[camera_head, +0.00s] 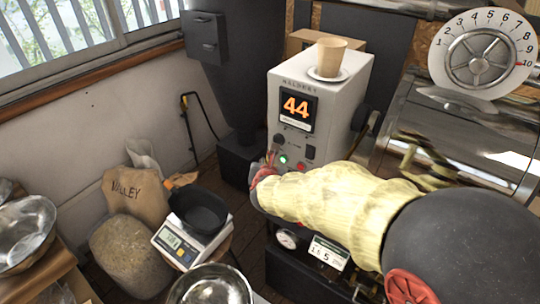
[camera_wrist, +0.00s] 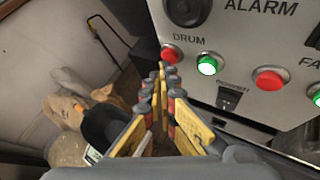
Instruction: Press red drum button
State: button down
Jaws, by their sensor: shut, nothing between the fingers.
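The red drum button (camera_wrist: 171,53) is on the white control panel, under the DRUM label in the wrist view. A lit green button (camera_wrist: 208,64) is just right of it. My gripper (camera_wrist: 164,72) is shut and empty, its fingertips just below the red drum button in the picture; I cannot tell whether they touch it. In the head view my gripper (camera_head: 262,172) is at the lower left of the white machine (camera_head: 330,95), and the red drum button is not clearly visible there.
A second red button (camera_wrist: 268,78) and a black switch (camera_wrist: 229,97) are right of the drum pair. A scale (camera_head: 185,243) with a black pan (camera_head: 200,210) and sacks (camera_head: 135,195) stand to the left. A cup (camera_head: 331,55) stands on top of the machine.

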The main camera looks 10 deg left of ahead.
jog(key=shift+w+d+b, duration=0.15)
jog(key=shift+w+b, duration=0.15)
jog(key=shift+w, duration=0.1)
dwell(0.7)
jog(key=shift+s, duration=0.15)
jog(key=shift+s+a, duration=0.35)
jog(key=shift+s, duration=0.3)
jog(key=s, duration=0.1)
jog(key=s+a, duration=0.1)
jog(key=s, duration=0.1)
jog(key=s+a, duration=0.1)
jog(key=shift+s+p, duration=0.3)
jog(key=shift+p, duration=0.05)
dwell(0.4)
dwell(0.5)
